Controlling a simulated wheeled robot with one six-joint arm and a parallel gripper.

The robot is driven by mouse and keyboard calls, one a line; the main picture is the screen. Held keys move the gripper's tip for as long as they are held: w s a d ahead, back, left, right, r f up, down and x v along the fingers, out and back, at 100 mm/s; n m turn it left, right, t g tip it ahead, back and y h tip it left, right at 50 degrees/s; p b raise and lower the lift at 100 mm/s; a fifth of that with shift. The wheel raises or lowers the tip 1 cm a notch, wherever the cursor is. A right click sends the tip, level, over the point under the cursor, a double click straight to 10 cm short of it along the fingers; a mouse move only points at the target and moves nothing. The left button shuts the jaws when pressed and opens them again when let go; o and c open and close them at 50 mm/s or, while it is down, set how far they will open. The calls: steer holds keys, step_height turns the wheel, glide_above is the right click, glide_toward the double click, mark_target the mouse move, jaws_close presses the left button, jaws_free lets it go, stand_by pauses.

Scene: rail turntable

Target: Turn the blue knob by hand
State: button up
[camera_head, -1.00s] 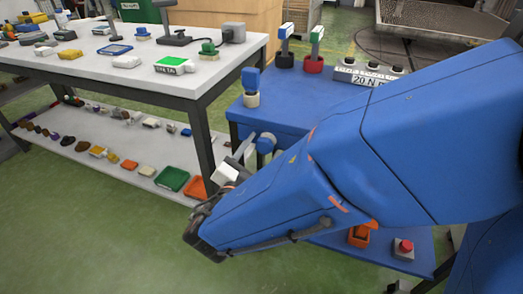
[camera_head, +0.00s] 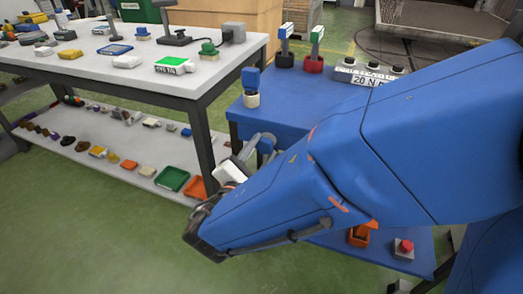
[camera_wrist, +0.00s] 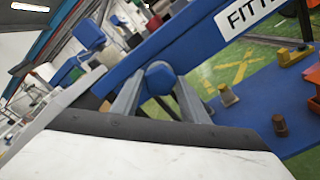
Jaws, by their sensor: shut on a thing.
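The blue knob (camera_wrist: 160,74) sits on the edge of a blue panel in the wrist view, between the two grey fingers of my gripper (camera_wrist: 160,82). The fingers are closed on its sides. In the camera_head view the knob (camera_head: 267,144) shows small at the front edge of the blue table, with my gripper (camera_head: 254,148) on it. My blue arm hides much of the table front there.
The blue table (camera_head: 290,110) carries a blue-topped white piece (camera_head: 251,88), two upright levers and a labelled block (camera_head: 368,73). A white table (camera_head: 135,75) with many small items stands at left. A red button (camera_head: 404,246) is on the lower shelf. The green floor at lower left is clear.

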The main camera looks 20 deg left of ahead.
steer(key=m, duration=0.4)
steer(key=shift+m, duration=0.3)
steer(key=m, duration=0.3)
steer(key=shift+m, duration=0.3)
steer(key=m, duration=0.3)
steer(key=shift+m, duration=0.3)
steer(key=shift+f+m, duration=0.1)
steer(key=shift+m, duration=1.8)
steer(key=o, duration=1)
steer(key=shift+s, duration=0.1)
steer(key=s, duration=0.5)
steer(key=s+a, duration=0.1)
steer(key=s, duration=1.1)
steer(key=shift+s+a, duration=0.1)
steer(key=shift+a, duration=0.05)
